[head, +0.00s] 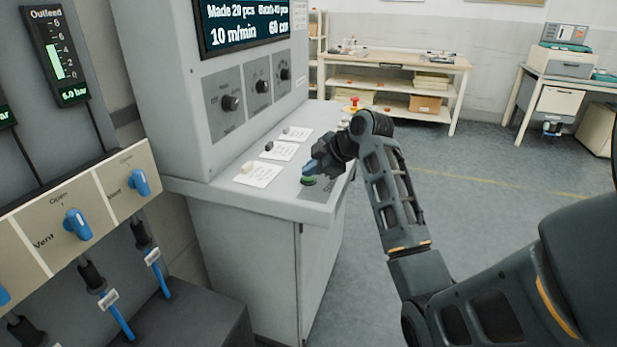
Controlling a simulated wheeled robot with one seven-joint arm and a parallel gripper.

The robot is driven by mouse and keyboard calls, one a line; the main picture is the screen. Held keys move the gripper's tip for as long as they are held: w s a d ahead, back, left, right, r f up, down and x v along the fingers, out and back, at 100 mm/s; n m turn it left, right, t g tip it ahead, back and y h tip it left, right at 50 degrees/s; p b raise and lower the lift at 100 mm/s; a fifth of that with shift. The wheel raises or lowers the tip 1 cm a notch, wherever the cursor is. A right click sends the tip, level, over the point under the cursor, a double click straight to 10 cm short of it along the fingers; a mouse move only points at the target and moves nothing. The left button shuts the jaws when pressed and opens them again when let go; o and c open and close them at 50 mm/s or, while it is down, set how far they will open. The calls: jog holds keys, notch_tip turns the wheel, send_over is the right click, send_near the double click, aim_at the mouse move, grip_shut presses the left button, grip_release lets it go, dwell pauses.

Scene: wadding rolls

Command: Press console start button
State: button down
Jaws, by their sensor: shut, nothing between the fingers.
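The console (245,130) is a grey cabinet with a screen, knobs on its upright face and a sloping desk in front. A green button (308,181) sits near the desk's front right edge. My gripper (308,170) is shut and empty, pointing down right over the green button. Its tips look very close to the button or on it; I cannot tell whether they touch. The gripper hides part of the button and its label. A red knob-like button (354,101) shows behind my wrist at the desk's far end.
Small switches with white labels (257,174) line the desk left of my gripper. Blue valve handles (77,223) are on a panel at left. A workbench (395,62) and a desk with a printer-like machine (562,62) stand at the back. The floor (480,190) between is clear.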

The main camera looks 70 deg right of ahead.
aim_at(311, 179)
jog(key=shift+r+p, duration=0.7)
jog(key=shift+r, duration=0.15)
notch_tip(311, 179, up, 5)
jog(key=p, duration=0.4)
dwell(0.9)
